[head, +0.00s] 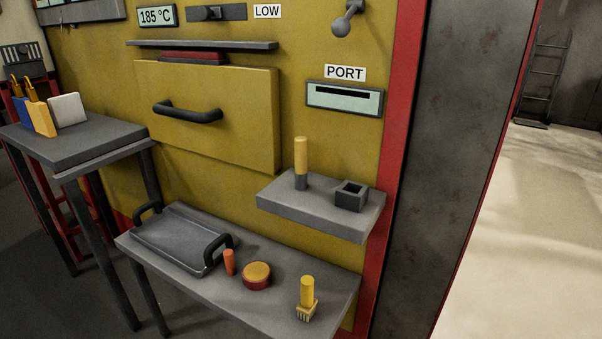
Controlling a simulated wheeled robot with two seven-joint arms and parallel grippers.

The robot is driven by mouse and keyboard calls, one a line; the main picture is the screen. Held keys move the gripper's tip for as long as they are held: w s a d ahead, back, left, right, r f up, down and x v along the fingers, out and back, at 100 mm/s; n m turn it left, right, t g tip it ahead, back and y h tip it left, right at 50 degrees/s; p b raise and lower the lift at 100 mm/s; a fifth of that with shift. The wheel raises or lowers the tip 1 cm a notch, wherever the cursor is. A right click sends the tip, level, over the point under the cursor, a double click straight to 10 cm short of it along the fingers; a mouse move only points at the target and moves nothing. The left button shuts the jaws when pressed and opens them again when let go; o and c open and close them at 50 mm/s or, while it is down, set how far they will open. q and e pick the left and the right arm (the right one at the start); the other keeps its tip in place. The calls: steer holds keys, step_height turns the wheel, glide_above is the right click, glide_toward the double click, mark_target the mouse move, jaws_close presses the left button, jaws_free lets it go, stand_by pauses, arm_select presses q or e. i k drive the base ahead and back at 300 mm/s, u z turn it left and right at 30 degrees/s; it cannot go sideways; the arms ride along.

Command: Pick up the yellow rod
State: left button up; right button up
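A yellow rod (301,155) stands upright on the small grey wall shelf (272,199), near its back left. Its lower end is dark grey; I cannot tell whether that is part of the rod or a holder around it. A dark square block with an opening in its top (351,197) sits to its right on the same shelf, apart from it. Neither of my grippers is in view.
Below, a grey bench (284,318) holds a tray with two handles (180,238), an orange peg (229,262), a round red-and-yellow piece (257,275) and a yellow-handled brush (307,296). A closed yellow oven door (235,105) is left of the rod.

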mark_target(300, 142)
steer(key=u, duration=1.25)
steer(key=k, duration=0.15)
steer(key=z, duration=2.55)
steer(key=i, duration=0.8)
steer(key=u, duration=0.1)
